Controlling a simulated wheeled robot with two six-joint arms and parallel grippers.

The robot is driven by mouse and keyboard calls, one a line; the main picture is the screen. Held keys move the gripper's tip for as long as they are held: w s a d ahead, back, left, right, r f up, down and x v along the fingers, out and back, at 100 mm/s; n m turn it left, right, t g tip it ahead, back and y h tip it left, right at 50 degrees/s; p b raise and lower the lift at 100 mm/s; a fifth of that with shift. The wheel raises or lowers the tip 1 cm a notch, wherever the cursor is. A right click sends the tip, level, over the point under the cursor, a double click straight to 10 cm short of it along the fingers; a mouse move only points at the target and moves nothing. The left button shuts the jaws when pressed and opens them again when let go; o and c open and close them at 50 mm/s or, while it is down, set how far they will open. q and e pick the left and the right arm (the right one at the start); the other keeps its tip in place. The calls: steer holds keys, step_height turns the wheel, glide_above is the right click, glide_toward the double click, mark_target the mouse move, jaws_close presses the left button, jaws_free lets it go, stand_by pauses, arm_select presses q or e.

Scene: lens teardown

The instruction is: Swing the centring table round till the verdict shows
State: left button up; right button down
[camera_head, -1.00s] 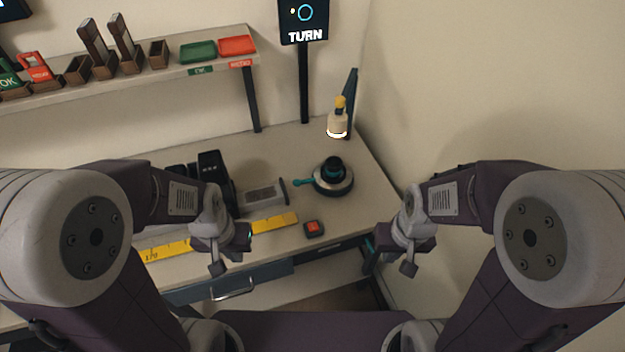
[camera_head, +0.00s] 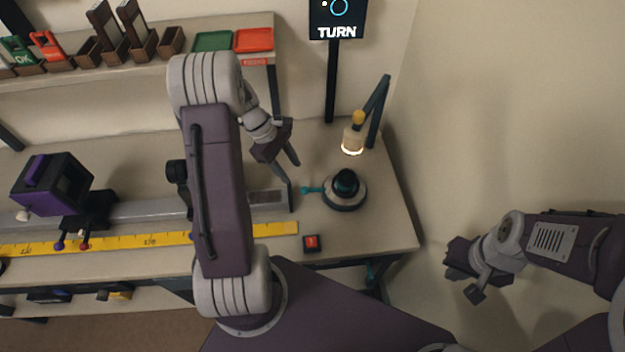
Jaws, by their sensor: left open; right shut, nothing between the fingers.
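The round centring table (camera_head: 345,194) stands near the right end of the bench, with a dark lens piece (camera_head: 346,181) on top. A teal handle (camera_head: 313,190) sticks out from its left side. A black screen (camera_head: 337,18) on a post behind it reads TURN, with a blue ring. My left gripper (camera_head: 292,172) is open above the bench, to the left of and a little behind the handle, apart from it. My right gripper (camera_head: 462,268) is shut and empty, off the bench to the right.
A lamp (camera_head: 353,140) glows behind the centring table. A red button box (camera_head: 311,243) sits at the front edge. A rail with a purple-and-black device (camera_head: 52,184) and a yellow ruler (camera_head: 120,241) run along the left. A shelf holds a green tray (camera_head: 212,41) and a red tray (camera_head: 253,39).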

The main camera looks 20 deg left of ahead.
mark_target(303, 188)
arm_select(q)
steer(key=shift+s, duration=0.2)
steer(key=shift+w+d+f, duration=0.15)
steer(key=shift+f, duration=0.1)
steer(key=x, duration=0.8)
steer(key=shift+w+f+b, duration=0.25)
steer(key=shift+f+b, duration=0.05)
steer(key=shift+b, duration=0.05)
jaws_close()
steer(key=shift+s+d, duration=0.1)
steer(key=shift+s, duration=0.05)
stand_by(0.4)
